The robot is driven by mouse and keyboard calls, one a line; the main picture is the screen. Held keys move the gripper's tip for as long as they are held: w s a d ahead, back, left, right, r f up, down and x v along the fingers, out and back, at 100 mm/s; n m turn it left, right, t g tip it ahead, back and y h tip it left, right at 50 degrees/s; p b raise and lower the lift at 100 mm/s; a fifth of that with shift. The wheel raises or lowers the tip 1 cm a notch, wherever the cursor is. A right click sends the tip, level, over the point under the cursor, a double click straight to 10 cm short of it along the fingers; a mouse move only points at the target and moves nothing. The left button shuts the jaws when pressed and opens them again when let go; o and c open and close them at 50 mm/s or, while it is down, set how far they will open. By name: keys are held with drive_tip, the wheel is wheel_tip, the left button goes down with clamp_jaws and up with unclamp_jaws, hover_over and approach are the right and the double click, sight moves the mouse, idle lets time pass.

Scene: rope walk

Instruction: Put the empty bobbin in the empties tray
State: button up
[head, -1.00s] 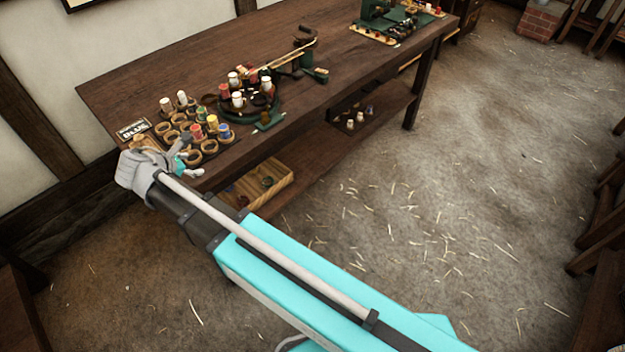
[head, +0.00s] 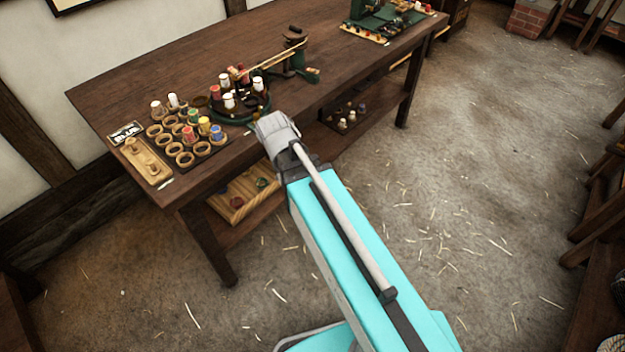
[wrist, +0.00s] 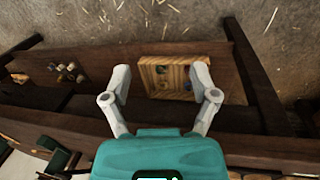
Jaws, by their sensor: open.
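My gripper (wrist: 160,72) is open in the wrist view, and nothing shows between its fingers. In the head view my wrist hides the fingers at the table's front edge. A shallow wooden tray (head: 226,208) sits on the low shelf under the table, with a few small dark and coloured pieces in it. It also shows in the wrist view (wrist: 152,82), beyond and partly behind the right finger. White and red bobbins (head: 229,101) stand on a dark green round stand on the table. I cannot pick out which bobbin is empty, nor confirm which tray is for empties.
A rack of round wooden cups (head: 185,159) holds several coloured bobbins, beside a "BLUE" card (head: 125,133) and a pegged wooden board (head: 146,160). More bobbins (head: 346,121) stand on the low shelf.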

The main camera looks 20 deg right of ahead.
drive_tip(key=s+d+m+y, duration=0.2)
drive_tip(key=s+d+m, duration=0.1)
drive_tip(key=d+m, duration=0.2)
drive_tip(key=shift+s+d+f+g, duration=0.15)
drive_tip(key=shift+s+g, duration=0.2)
drive_tip(key=shift+g, duration=0.05)
